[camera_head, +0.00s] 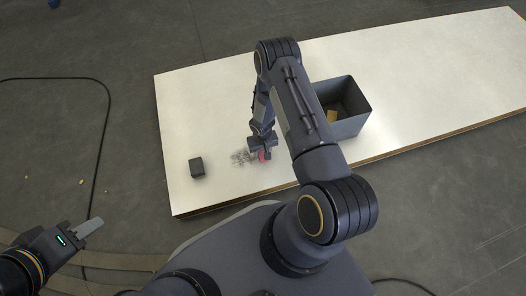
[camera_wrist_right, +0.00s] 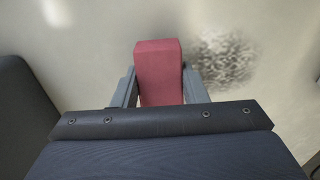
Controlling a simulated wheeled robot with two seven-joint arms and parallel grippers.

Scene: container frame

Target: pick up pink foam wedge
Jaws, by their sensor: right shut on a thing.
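The pink foam wedge (camera_wrist_right: 159,70) shows as a pinkish-red block between the two fingers of my right gripper (camera_wrist_right: 159,92) in the right wrist view. The fingers are shut on its sides. In the head view only a small red part of the wedge (camera_head: 263,156) shows below my right gripper (camera_head: 262,150), close to the white tabletop. I cannot tell whether it touches the table. My left gripper (camera_head: 88,229) is at the lower left, off the table and away from the wedge; its finger gap is not clear.
A grey open bin (camera_head: 352,127) with a yellowish piece (camera_head: 332,116) inside stands right of my right arm. A dark grey block (camera_head: 197,168) sits at the table's left. A grey patterned patch (camera_head: 241,158) lies beside the wedge. The right side of the white table (camera_head: 440,65) is clear.

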